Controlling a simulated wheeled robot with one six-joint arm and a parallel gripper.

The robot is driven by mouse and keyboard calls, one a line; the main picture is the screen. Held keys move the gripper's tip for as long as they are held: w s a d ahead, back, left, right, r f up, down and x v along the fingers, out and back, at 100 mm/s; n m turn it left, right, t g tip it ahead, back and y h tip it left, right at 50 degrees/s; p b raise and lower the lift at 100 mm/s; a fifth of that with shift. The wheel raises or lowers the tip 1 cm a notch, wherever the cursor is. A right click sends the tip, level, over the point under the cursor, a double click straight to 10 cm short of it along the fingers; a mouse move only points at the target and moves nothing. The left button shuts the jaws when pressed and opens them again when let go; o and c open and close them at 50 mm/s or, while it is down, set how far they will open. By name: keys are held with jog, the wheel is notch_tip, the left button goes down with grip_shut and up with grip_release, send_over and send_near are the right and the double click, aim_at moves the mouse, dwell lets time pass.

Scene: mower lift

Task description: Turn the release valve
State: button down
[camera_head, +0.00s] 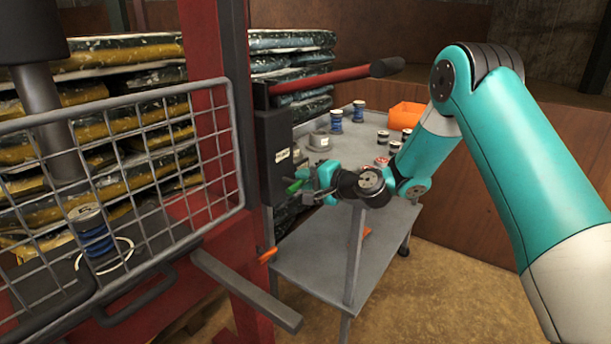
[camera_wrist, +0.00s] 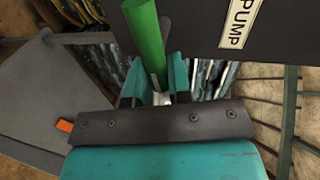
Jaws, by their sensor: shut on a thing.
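The release valve shows as a green handle (camera_head: 294,187) at the lower right side of a black pump box (camera_head: 274,150). In the wrist view the green handle (camera_wrist: 146,38) is a thick rod that runs down between the fingers of my gripper (camera_wrist: 156,82). My gripper (camera_head: 304,188) is shut on the handle, just right of the box. The wrist view shows part of the black box (camera_wrist: 280,40) with its PUMP label (camera_wrist: 240,22) close to the right. The valve's joint with the box is hidden.
A red lever with a black grip (camera_head: 386,67) sticks out above my gripper. A wire mesh guard (camera_head: 150,140) and a grey bar (camera_head: 245,290) stand to the left. A grey cart (camera_head: 318,268) behind carries spools and an orange bin (camera_head: 406,115). Open floor lies at the lower right.

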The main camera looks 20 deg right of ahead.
jog(key=shift+f, duration=0.1)
dwell(0.3)
jog(key=c, duration=1.1)
grip_release()
jog(key=shift+s+d, duration=0.1)
jog(key=b+v, duration=0.2)
jog(key=v, duration=1.5)
jog(key=shift+d, duration=0.2)
